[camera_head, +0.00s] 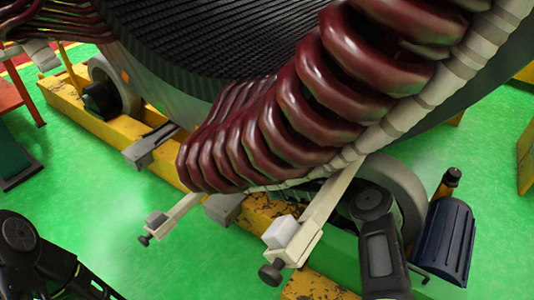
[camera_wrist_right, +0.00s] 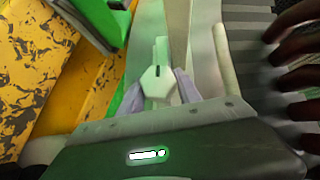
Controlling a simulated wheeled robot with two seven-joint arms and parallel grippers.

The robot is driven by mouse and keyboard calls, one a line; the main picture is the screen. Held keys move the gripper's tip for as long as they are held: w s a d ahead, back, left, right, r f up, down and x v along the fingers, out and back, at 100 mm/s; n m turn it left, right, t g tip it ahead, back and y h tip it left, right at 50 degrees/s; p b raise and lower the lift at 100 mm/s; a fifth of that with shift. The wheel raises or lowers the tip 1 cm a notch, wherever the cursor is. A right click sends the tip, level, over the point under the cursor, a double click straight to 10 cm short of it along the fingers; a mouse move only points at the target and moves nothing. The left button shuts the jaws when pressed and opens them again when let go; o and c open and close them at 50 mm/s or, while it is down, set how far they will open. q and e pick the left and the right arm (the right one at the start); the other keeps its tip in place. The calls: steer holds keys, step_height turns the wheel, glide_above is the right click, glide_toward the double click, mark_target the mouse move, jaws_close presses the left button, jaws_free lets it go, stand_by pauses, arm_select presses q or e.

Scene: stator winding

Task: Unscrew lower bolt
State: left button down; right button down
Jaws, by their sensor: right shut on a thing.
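In the right wrist view, a pale hexagonal bolt head (camera_wrist_right: 158,82) with a small dark slot sits at the end of a light bar. My right gripper (camera_wrist_right: 158,92) has a finger on each side of the head and is shut on it. In the head view my right arm reaches in at the lower right; its gripper and this bolt are hidden there.
The stator's dark red windings (camera_head: 290,120) overhang the work area. A worn yellow beam (camera_head: 262,212) runs beneath, with a roller (camera_head: 395,185) and dark blue motor (camera_head: 445,240) at right. Open green floor (camera_head: 100,215) lies at left.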

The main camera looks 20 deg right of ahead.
steer(key=c, duration=0.8)
jaws_free()
steer(key=shift+c, duration=0.2)
steer(key=p+v, duration=0.2)
steer(key=v, duration=0.5)
steer(key=shift+s, duration=0.35)
steer(key=shift+a+r, duration=0.1)
